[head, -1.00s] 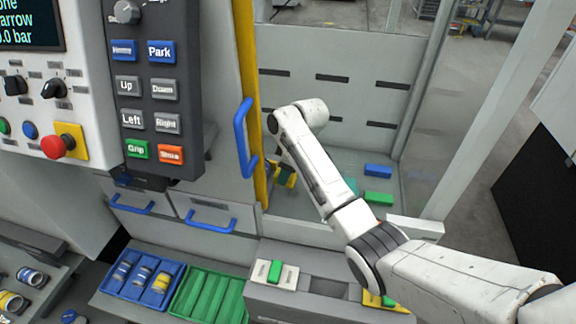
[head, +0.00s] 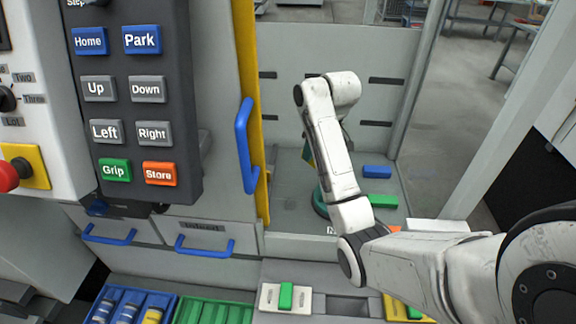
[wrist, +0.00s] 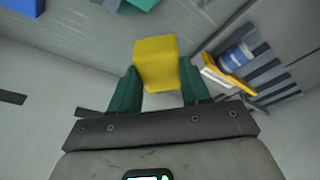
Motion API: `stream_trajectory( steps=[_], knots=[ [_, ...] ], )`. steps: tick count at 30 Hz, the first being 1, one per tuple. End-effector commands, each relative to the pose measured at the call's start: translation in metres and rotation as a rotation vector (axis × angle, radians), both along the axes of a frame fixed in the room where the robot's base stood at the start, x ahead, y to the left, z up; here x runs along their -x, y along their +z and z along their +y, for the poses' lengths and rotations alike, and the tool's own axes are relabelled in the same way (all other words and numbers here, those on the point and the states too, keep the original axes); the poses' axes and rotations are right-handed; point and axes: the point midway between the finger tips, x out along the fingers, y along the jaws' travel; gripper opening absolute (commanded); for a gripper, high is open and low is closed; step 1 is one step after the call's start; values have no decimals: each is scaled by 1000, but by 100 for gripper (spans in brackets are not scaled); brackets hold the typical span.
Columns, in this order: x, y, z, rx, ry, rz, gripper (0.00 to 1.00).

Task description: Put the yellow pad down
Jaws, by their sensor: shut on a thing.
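The yellow pad (wrist: 156,62) is a block held between the two dark green fingers of my gripper (wrist: 158,84) in the wrist view. The fingers are shut on its sides, and the pad reaches past their tips. In the head view my arm reaches into the bay behind the yellow door edge. There only a bit of my gripper (head: 309,156) shows beside the arm's end, and the pad is mostly hidden. I cannot tell from these frames how high the pad is above a surface.
A blue block (head: 377,172) and a green block (head: 382,200) lie on the bay floor (head: 285,205), right of my arm. A teal round thing (head: 320,204) is partly behind the arm. The blue door handle (head: 245,145) and button panel (head: 125,95) stand left.

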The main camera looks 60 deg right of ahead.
Motion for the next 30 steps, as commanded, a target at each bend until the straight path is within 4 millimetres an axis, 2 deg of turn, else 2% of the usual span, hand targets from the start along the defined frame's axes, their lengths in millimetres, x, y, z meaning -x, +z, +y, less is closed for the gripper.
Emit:
stream_trajectory(
  steps=[1, 11, 18, 23, 30],
  knots=[
    [-7, -11, -4, 2, 2, -1, 18],
    [-54, -27, -36, -2, 2, 4, 18],
    [-81, -66, -53, 0, 3, 3, 18],
    [-91, -80, -60, 1, 4, 0, 18],
    [-96, -95, -63, -2, 2, 2, 18]
  ],
)
